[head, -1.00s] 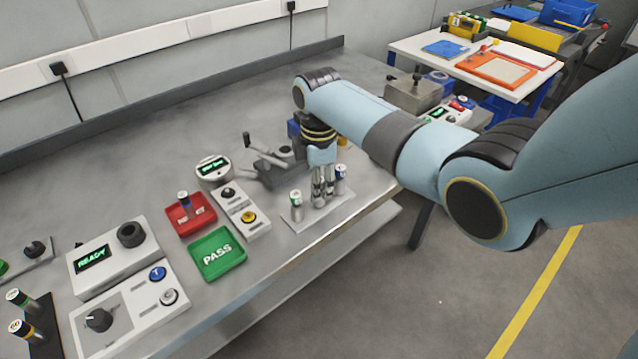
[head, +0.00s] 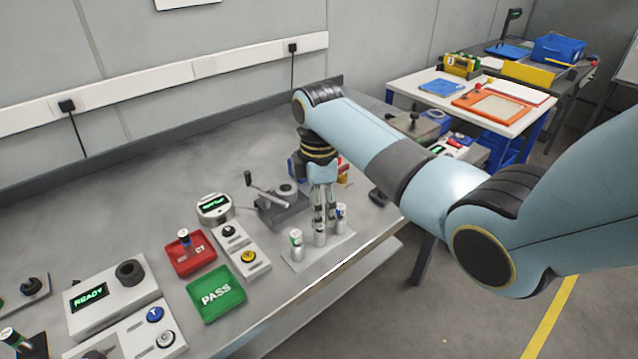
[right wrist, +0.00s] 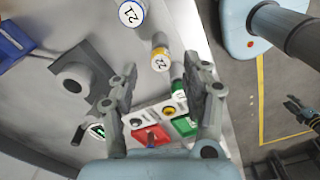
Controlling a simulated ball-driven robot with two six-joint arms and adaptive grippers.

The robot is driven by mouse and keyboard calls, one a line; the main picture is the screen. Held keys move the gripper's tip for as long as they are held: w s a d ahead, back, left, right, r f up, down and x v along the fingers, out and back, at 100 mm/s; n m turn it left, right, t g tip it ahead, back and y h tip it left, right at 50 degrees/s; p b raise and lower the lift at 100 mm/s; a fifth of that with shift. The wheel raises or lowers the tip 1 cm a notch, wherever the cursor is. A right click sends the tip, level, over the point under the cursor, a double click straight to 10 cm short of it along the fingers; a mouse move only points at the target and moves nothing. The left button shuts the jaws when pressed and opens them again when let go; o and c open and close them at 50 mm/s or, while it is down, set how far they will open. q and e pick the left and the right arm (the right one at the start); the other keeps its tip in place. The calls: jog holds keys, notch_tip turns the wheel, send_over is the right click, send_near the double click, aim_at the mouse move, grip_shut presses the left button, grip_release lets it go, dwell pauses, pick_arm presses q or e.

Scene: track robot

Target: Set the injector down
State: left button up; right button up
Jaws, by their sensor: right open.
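Three injectors stand upright in a row on a pale plate (head: 334,250) near the bench's front edge. The left injector (head: 296,243) has a green band; the right one (head: 341,213) has a blue band. The middle injector (head: 320,238) stands under my right gripper (head: 322,221). In the right wrist view it has a yellow band and the number 22 (right wrist: 160,60). My right gripper is open, its fingers spread and empty, with the tips just above the middle injector. What looks like my left gripper (right wrist: 300,112) shows small at the right wrist view's edge; its jaws are unclear.
A green PASS tray (head: 216,293), a red tray (head: 190,255) holding one cylinder, and a button box (head: 240,250) lie left of the plate. A lever fixture (head: 280,208) stands close behind it.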

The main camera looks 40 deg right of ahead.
notch_tip(320, 180, up, 7)
dwell(0.6)
jog(key=s+f+m+b, duration=0.6)
jog(key=s+f+b, duration=0.2)
jog(key=s+f, duration=1.5)
jog(key=s+f+m+b, duration=0.7)
jog(key=s+f, duration=1.7)
jog(key=f, duration=0.9)
jog(key=shift+m+t+h+b, duration=0.3)
jog(key=shift+t+h+b, duration=0.1)
jog(key=shift+b, duration=0.15)
jog(key=shift+w+d, duration=0.1)
jog(key=shift+c, duration=0.3)
